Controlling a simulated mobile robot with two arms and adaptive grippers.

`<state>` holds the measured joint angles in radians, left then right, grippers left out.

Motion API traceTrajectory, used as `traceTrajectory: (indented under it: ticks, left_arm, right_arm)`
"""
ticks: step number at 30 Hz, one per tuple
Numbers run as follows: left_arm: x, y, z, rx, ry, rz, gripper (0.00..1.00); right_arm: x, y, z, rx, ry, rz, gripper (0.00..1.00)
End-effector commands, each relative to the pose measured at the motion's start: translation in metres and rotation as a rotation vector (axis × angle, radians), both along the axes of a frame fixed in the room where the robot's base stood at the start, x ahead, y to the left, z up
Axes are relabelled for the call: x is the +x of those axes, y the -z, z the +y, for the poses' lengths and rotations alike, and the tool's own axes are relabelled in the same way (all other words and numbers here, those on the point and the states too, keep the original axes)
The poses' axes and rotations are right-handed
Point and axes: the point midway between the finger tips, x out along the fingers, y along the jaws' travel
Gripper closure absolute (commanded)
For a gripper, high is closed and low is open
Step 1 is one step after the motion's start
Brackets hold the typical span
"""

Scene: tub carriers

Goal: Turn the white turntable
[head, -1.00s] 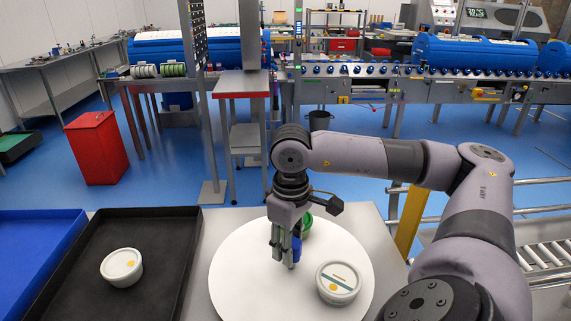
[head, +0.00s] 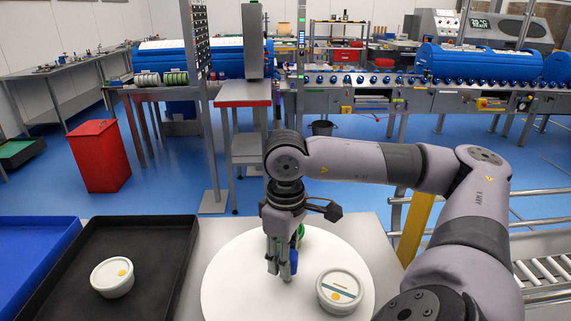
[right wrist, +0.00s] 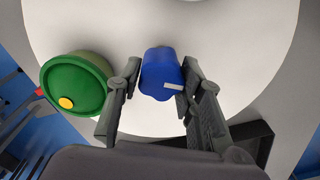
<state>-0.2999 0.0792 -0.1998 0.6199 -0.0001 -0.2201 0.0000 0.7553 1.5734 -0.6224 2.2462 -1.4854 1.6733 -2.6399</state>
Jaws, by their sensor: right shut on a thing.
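The white turntable (head: 232,272) lies flat on a grey table in front of me and fills much of the right wrist view (right wrist: 235,35). My right gripper (head: 281,276) points down over its middle and is shut on a blue upright piece (right wrist: 161,75), which shows between the fingers in the right wrist view. The gripper mostly hides this piece in the head view. A green-lidded tub (right wrist: 75,88) with a yellow dot stands beside the gripper, mostly hidden behind it in the head view. A white-lidded tub (head: 340,290) stands on the turntable's right front. My left gripper is out of view.
A black tray (head: 165,270) holding another white tub (head: 112,277) lies left of the turntable, with a blue tray (head: 35,255) further left. A yellow post (head: 414,228) and a roller conveyor (head: 545,272) stand to the right.

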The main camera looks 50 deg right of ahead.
Motion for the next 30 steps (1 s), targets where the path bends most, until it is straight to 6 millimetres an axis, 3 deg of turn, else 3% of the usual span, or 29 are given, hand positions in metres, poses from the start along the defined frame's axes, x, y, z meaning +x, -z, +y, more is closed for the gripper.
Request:
traceTrajectory:
  ticks: [1,2,10,20,30]
  left_arm:
    - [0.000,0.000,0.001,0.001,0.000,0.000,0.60]
    - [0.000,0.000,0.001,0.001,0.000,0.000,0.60]
    - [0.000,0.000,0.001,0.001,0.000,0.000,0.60]
    - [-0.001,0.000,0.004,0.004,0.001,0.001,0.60]
    - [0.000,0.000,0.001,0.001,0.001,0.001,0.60]
  right_arm:
    - [0.001,-0.002,-0.002,-0.005,0.003,-0.006,1.00]
    - [0.001,-0.002,-0.002,-0.005,0.004,-0.006,0.64]
    - [0.001,-0.001,-0.001,-0.003,0.002,-0.002,0.46]
    - [0.001,-0.003,0.000,-0.001,0.001,-0.002,0.45]
    - [0.001,-0.053,0.000,0.002,0.000,-0.006,0.45]
